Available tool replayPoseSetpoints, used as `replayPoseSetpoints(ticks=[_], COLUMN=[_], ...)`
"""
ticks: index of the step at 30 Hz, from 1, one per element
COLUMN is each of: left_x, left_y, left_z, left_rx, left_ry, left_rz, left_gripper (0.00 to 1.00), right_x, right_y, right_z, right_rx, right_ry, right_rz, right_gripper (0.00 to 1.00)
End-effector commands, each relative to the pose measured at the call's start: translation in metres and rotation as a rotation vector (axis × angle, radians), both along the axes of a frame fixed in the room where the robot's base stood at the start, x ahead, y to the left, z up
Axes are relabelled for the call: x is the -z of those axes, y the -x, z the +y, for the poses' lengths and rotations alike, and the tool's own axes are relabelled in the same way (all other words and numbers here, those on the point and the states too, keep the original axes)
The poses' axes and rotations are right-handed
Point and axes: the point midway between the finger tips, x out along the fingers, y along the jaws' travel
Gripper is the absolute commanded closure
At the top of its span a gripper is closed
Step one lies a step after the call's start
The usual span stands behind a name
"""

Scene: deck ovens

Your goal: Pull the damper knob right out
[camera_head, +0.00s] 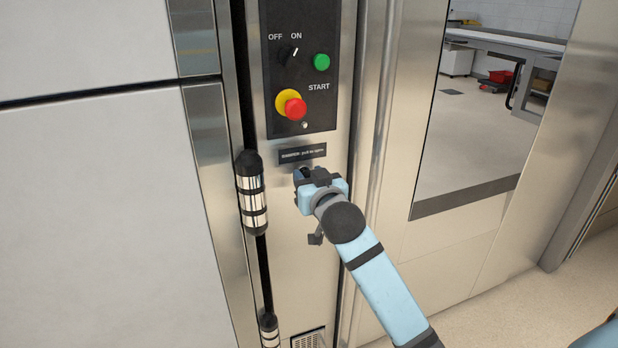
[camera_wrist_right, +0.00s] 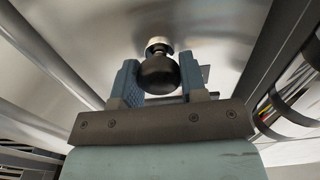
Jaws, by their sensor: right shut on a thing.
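The damper knob (camera_wrist_right: 158,74) is a round black ball on a pale metal collar at the steel panel. In the wrist view it sits between the two blue fingers of my right gripper (camera_wrist_right: 160,82), which is shut on it. In the head view my right gripper (camera_head: 303,176) is against the panel just below the small black damper label (camera_head: 302,154). There the gripper mostly hides the knob. Only a short length shows between ball and panel. My left gripper is not in view.
Above the label is a black control panel (camera_head: 318,75) with a switch, a green button and a red-and-yellow stop button. A dark-capped hinge (camera_head: 252,192) stands close left of the gripper. Open floor (camera_head: 487,300) lies to the right.

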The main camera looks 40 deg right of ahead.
Motion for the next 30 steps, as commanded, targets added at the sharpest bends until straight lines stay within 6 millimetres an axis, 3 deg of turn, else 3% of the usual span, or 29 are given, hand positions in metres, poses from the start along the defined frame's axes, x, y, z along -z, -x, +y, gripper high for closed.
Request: replayPoseSetpoints(ticks=[7,13,23,24,27,30], left_x=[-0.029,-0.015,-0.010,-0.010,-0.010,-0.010], left_y=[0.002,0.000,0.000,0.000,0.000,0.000], left_z=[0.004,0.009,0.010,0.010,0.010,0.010], left_rx=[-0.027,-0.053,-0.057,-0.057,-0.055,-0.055], left_ry=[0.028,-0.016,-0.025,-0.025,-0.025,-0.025], left_rz=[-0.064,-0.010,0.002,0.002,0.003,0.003], left_gripper=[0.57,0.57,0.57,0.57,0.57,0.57], right_x=[-0.004,-0.002,0.001,0.001,0.001,0.000], right_y=[0.028,0.050,0.053,0.053,0.053,0.053], right_z=[0.008,0.012,0.013,0.013,0.013,0.013], right_rx=[-0.002,-0.001,-0.002,-0.002,-0.002,-0.001], right_ry=[-0.003,-0.002,0.000,0.000,0.000,0.000], right_rz=[0.003,0.004,0.002,0.002,0.002,0.001], right_gripper=[1.00,1.00,1.00,0.56,0.36,0.36])
